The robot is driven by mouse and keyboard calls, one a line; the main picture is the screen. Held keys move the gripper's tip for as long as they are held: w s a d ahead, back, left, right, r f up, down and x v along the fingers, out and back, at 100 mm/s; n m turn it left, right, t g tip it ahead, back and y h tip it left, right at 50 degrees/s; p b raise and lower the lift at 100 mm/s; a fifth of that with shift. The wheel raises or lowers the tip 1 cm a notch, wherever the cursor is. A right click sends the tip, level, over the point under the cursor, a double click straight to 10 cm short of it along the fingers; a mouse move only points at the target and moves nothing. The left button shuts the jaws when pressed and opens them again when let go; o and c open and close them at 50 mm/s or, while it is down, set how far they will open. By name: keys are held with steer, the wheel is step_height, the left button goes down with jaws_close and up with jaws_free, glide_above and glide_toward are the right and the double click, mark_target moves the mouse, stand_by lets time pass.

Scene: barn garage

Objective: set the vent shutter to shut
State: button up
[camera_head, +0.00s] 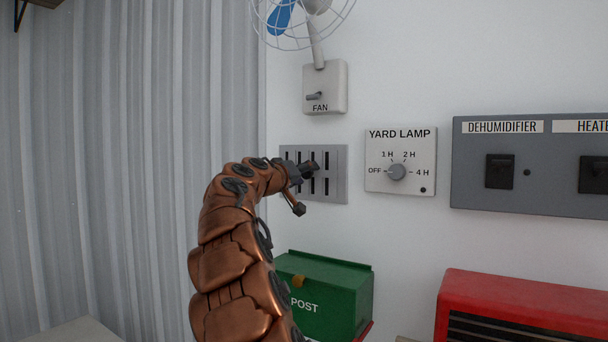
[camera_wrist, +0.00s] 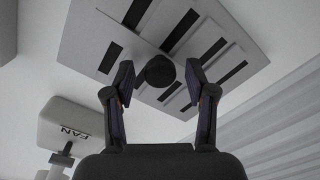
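The vent shutter is a grey wall plate (camera_head: 337,190) with dark slots in two rows, left of the yard lamp panel in the head view. In the wrist view the plate (camera_wrist: 88,30) fills the upper middle, with a sliding panel (camera_wrist: 218,30) and dark slots showing. A round dark knob (camera_wrist: 160,71) stands out from it. My gripper (camera_wrist: 160,76) is open, with one finger on each side of the knob. Gaps show between the knob and both fingers, so it is not gripped.
A fan switch box (camera_head: 325,88) with a caged fan (camera_head: 303,15) is above the vent. The yard lamp panel (camera_head: 401,150) and a grey dehumidifier and heater panel (camera_head: 545,165) are to the right.

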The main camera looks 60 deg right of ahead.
jaws_close()
stand_by(0.4)
steer(key=shift+w+a, duration=0.1)
steer(key=shift+w, duration=0.85)
steer(key=shift+o, duration=0.6)
jaws_free()
steer(key=shift+w, duration=0.1)
steer(key=a, duration=1.2)
steer(key=shift+s, duration=0.25)
